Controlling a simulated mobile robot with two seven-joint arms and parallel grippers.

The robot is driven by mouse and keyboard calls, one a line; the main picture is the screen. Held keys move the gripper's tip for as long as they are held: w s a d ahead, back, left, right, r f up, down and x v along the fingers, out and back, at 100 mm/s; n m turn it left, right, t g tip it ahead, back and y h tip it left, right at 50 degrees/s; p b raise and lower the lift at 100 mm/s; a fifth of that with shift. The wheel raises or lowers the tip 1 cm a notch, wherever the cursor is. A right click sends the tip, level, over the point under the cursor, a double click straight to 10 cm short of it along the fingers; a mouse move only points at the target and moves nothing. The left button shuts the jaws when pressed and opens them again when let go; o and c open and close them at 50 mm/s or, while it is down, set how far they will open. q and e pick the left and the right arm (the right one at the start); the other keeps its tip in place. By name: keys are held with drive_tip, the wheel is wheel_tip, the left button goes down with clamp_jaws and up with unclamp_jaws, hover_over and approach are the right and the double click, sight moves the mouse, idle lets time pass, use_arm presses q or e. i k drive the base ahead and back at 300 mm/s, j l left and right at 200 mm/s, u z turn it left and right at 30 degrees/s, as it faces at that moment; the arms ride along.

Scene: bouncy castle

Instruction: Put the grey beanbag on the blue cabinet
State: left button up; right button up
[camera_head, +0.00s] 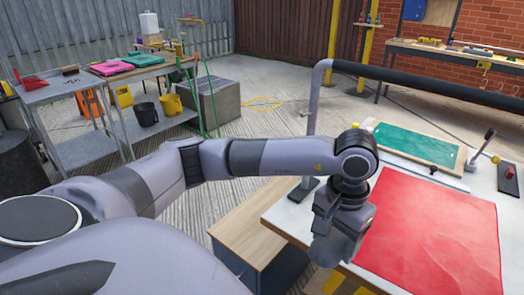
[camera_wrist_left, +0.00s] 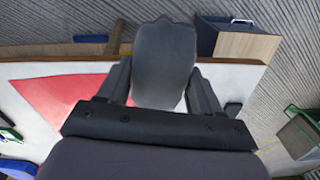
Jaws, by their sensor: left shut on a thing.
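My left gripper (camera_head: 340,218) is shut on the grey beanbag (camera_head: 335,247), which hangs below the fingers over the near left part of the white table. In the left wrist view the beanbag (camera_wrist_left: 165,55) sits between the two fingers of the gripper (camera_wrist_left: 163,88) and sticks out past them. The blue cabinet (camera_head: 285,272) has a bare light wood top (camera_head: 250,222) and stands left of the table's edge. It also shows in the left wrist view (camera_wrist_left: 207,35) at the upper right, apart from the beanbag. My right gripper is out of view.
The white table (camera_head: 282,212) carries a red sheet (camera_head: 435,230), a green board (camera_head: 420,145) and a black bar on a grey post (camera_head: 313,100). A grey shelf trolley (camera_head: 75,92) stands at the far left. The floor behind the cabinet is clear.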

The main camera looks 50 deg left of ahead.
sight(254, 228)
drive_tip(key=j, duration=0.65)
drive_tip(key=i+j, duration=0.15)
drive_tip(key=j, duration=0.2)
drive_tip(key=i+j+u, duration=0.15)
drive_tip(key=j, duration=0.2)
drive_tip(key=i+j, duration=0.1)
drive_tip(key=j, duration=0.2)
drive_tip(key=u, duration=0.05)
